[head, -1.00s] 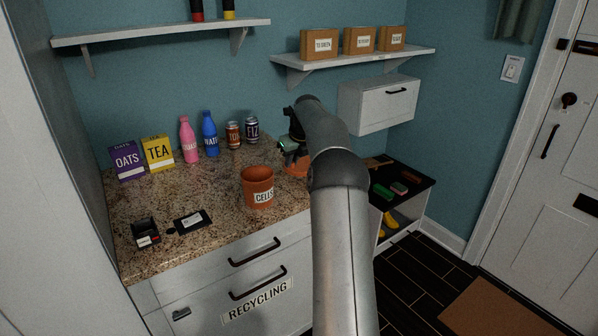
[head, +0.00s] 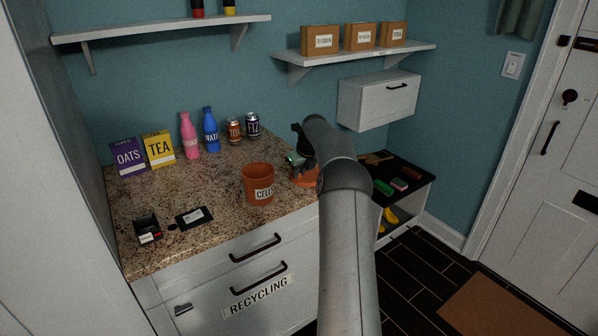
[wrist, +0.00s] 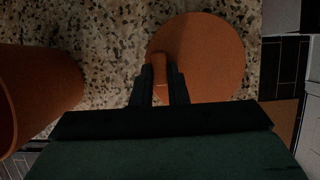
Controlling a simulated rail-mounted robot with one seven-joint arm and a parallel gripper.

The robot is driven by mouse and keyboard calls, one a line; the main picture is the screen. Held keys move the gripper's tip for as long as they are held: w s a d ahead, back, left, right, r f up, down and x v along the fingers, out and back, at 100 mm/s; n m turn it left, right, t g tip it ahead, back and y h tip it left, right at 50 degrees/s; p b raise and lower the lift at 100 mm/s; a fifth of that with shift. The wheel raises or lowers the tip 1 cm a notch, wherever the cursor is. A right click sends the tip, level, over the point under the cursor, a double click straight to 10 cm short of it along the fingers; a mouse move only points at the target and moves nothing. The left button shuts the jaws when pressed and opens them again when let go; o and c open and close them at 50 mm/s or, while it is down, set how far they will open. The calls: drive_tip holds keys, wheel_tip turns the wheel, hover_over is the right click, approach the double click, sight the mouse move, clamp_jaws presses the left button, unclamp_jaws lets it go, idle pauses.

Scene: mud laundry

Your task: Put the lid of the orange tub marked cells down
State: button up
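The orange tub marked CELLS (head: 258,184) stands open on the speckled counter; its side also shows at the left of the wrist view (wrist: 45,90). Its round orange lid (head: 304,181) is to the right of the tub, apart from it, at the counter's right end. In the wrist view the lid (wrist: 215,60) has a small raised handle between my two dark fingers. My gripper (wrist: 161,78) is shut on that handle. I cannot tell whether the lid touches the counter. My arm hides part of the lid and gripper in the head view.
A black card with a label (head: 194,217) and a small black box (head: 147,229) lie left of the tub. Bottles, cans and boxes line the back. A lower black shelf (head: 410,172) with small items is on the right. The counter before the tub is clear.

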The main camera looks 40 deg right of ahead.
drive_tip(key=o, duration=0.4)
drive_tip(key=b+v, duration=0.1)
drive_tip(key=v, duration=1.1)
drive_tip(key=s+a+r+n+g, duration=0.1)
drive_tip(key=s+a+n, duration=0.55)
drive_tip(key=a, duration=0.65)
drive_tip(key=s+a+r+n+g, duration=0.1)
drive_tip(key=s+a+n, duration=0.2)
drive_tip(key=a+n, duration=0.8)
drive_tip(key=s+a+f+n, duration=0.3)
drive_tip(key=s+a+n, duration=0.2)
drive_tip(key=s, duration=0.4)
drive_tip(key=s+a+f+n+g, duration=0.1)
drive_tip(key=s+a+f+n, duration=0.2)
drive_tip(key=s, duration=0.7)
drive_tip(key=s+a+f+n+g, duration=0.1)
drive_tip(key=s+a+f+n, duration=0.2)
drive_tip(key=s+a+n, duration=0.4)
drive_tip(key=s+n, duration=0.3)
drive_tip(key=n, duration=0.1)
drive_tip(key=shift+s+a+f, duration=0.15)
drive_tip(key=shift+a+f, duration=0.05)
drive_tip(key=shift+a, duration=0.15)
